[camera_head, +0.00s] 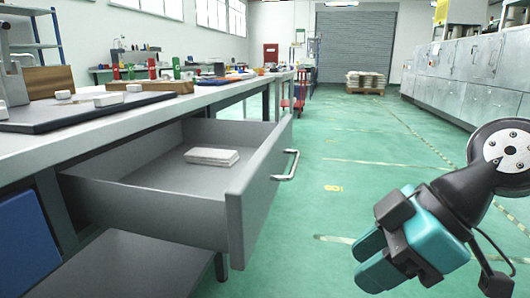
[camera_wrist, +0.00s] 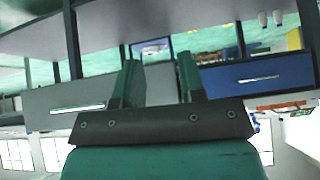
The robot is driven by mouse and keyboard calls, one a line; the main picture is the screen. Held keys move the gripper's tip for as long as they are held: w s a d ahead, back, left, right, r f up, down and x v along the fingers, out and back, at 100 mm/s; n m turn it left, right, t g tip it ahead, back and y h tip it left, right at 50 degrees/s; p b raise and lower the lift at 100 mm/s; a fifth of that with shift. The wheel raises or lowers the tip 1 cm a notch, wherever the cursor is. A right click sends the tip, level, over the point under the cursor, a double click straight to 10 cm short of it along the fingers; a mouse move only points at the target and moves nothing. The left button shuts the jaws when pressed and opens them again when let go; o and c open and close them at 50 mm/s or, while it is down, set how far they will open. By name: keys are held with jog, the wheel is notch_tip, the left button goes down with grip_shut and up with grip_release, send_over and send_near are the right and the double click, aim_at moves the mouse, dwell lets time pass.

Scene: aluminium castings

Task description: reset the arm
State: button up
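My arm reaches in from the right edge in the head view. My teal gripper (camera_head: 368,260) hangs over the green floor, to the right of the open drawer and apart from it. In the wrist view the two fingers of my gripper (camera_wrist: 158,68) stand apart with nothing between them, so it is open and empty. The wrist view is upside down and shows the bench's grey drawer front (camera_wrist: 80,98) and a blue drawer (camera_wrist: 255,76) beyond the fingers.
The grey drawer (camera_head: 250,195) is pulled out, with a small stack of white pieces (camera_head: 212,156) inside. The bench (camera_head: 180,106) carries a dark tray (camera_head: 85,116) and other items. Metal cabinets (camera_head: 470,70) line the right. The green floor between is clear.

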jog(key=s+d+m+g+h+p, duration=0.1)
jog(key=s+d+m+h+p, duration=0.15)
jog(key=s+m, duration=0.4)
notch_tip(320, 180, up, 38)
jog(key=m+p, duration=0.1)
jog(key=p, duration=3.6)
jog(key=shift+w+a+g, duration=0.25)
jog(key=shift+g, duration=0.05)
jog(key=shift+f+h, duration=0.1)
jog(key=shift+h, duration=0.15)
